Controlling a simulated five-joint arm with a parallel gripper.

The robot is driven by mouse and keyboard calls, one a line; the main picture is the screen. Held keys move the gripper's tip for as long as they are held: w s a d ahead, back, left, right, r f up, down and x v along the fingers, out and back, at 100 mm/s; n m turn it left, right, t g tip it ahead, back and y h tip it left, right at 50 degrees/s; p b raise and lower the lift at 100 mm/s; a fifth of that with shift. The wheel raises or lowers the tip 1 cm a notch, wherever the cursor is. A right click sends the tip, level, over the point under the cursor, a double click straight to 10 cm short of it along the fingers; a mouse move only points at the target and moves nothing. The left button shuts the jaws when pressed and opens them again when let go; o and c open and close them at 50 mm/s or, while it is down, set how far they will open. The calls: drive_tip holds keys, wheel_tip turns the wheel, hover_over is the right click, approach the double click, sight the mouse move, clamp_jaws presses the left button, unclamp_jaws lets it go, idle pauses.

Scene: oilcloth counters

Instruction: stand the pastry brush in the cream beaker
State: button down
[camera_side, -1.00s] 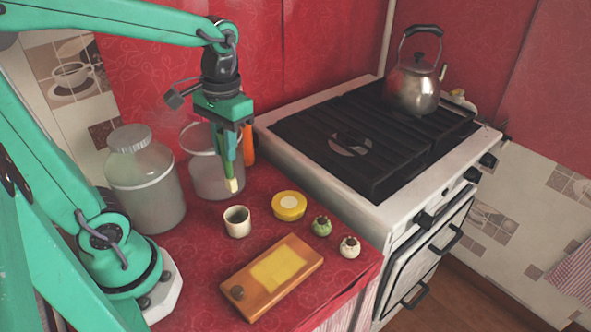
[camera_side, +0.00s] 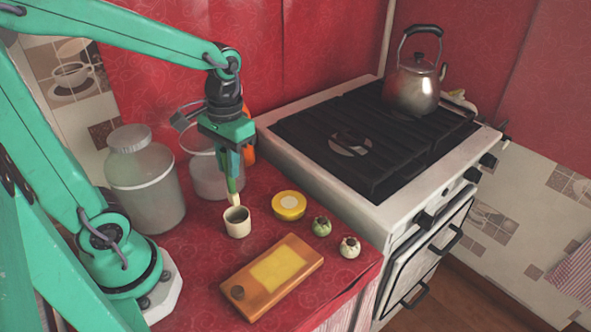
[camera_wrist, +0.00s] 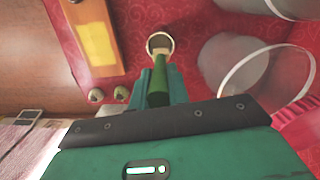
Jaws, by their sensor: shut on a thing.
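The pastry brush, with a green handle (camera_wrist: 158,88) and pale bristles (camera_side: 234,198), hangs bristles down in my gripper (camera_side: 232,172). My gripper is shut on the handle, which also shows between the fingers in the wrist view. The cream beaker (camera_side: 237,226) stands upright on the red counter, just below the brush. The bristle tip is at the beaker's back rim in the side view and overlaps its round mouth (camera_wrist: 153,42) in the wrist view. I cannot tell whether the tip is above the rim or slightly inside.
A lidded glass jar (camera_side: 146,190) and an open clear jar (camera_side: 207,180) stand left and behind. An orange board (camera_side: 300,262) lies in front. The stove (camera_side: 400,205) bounds the counter's right.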

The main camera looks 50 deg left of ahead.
sight(233, 192)
drive_tip(key=shift+f, duration=3.2)
drive_tip(key=c, duration=1.3)
unclamp_jaws()
drive_tip(key=shift+o, duration=0.2)
drive_tip(key=shift+r, duration=0.1)
drive_tip(key=shift+w+r, duration=0.15)
drive_tip(key=shift+r, duration=1.75)
drive_tip(key=shift+w+r, duration=0.1)
drive_tip(key=shift+r, duration=1.75)
drive_tip(key=shift+r, duration=0.1)
